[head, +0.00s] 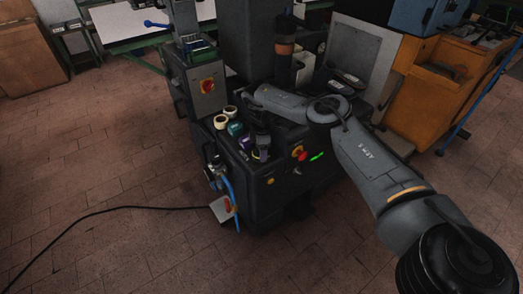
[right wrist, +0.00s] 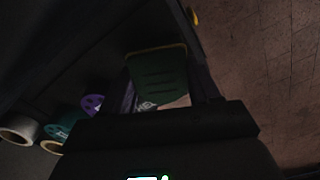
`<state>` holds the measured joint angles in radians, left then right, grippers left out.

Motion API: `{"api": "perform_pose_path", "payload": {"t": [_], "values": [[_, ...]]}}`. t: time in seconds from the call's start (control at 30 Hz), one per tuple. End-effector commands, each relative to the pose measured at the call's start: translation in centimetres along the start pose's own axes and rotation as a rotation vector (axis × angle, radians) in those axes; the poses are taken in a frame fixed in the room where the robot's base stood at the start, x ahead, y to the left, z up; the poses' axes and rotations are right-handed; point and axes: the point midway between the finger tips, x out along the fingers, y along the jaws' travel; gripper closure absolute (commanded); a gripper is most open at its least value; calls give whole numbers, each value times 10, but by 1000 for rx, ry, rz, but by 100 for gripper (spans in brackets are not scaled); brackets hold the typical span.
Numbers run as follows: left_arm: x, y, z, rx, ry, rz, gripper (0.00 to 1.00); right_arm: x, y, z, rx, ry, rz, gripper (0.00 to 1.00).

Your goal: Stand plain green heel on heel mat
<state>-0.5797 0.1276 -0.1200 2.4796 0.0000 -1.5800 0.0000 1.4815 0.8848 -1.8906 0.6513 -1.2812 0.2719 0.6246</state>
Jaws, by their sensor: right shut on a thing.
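My right gripper (head: 262,146) is low over the front left part of the dark machine's top in the head view. In the right wrist view, the right gripper (right wrist: 168,88) is shut on a dark green piece with several dark grooves across its face, which I take for the plain green heel (right wrist: 158,70). The heel sits between the two fingers; a pale marking shows near its lower edge. The heel is too dark and small to make out in the head view. I cannot pick out the heel mat with certainty. My left gripper is not in view.
Cream rolls (head: 221,121), a teal roll (head: 235,128) and a purple roll (head: 245,142) stand just left of the gripper. A red button (head: 302,155) is on the machine's front right. A grey control box (head: 207,85) stands behind the rolls. The brick floor in front is mostly clear.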

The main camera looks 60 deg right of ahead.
Motion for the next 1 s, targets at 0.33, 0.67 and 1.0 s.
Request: {"api": "perform_pose_path", "payload": {"t": [0.33, 0.67, 1.0], "values": [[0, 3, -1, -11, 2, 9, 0, 0, 0, 0, 0, 0, 0, 13], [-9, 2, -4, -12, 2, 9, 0, -17, 0, 0, 1, 1, 0, 13], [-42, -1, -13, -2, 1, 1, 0, -78, 0, 0, 0, 2, 1, 13]]}}
